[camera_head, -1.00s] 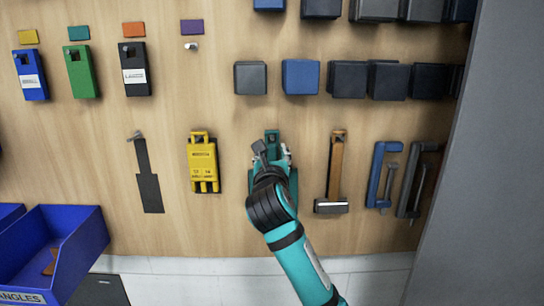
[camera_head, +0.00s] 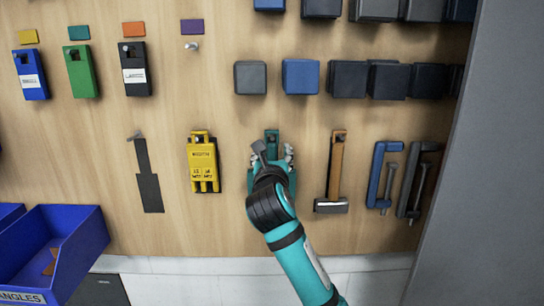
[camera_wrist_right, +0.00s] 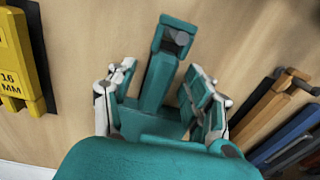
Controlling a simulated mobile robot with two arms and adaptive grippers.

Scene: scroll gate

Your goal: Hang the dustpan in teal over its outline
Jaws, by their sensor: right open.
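The teal dustpan (camera_head: 272,136) hangs on a peg on the wood board, its lower part mostly hidden by my right gripper in the head view. In the right wrist view its handle (camera_wrist_right: 158,82) points up to the peg, with the wide pan below. My right gripper (camera_head: 272,153) is open, its fingers (camera_wrist_right: 162,78) on either side of the handle; I cannot tell if they touch it. A dark outline with a narrow top and wider bottom (camera_head: 149,185) is bare on the board at left, under an empty peg (camera_head: 136,137). My left gripper is not in view.
A yellow tool (camera_head: 203,165) hangs between the outline and the dustpan. A hammer (camera_head: 335,175) and clamps (camera_head: 380,180) hang to the right. A blue bin (camera_head: 75,245) juts out at lower left. A grey panel (camera_head: 480,190) bounds the right side.

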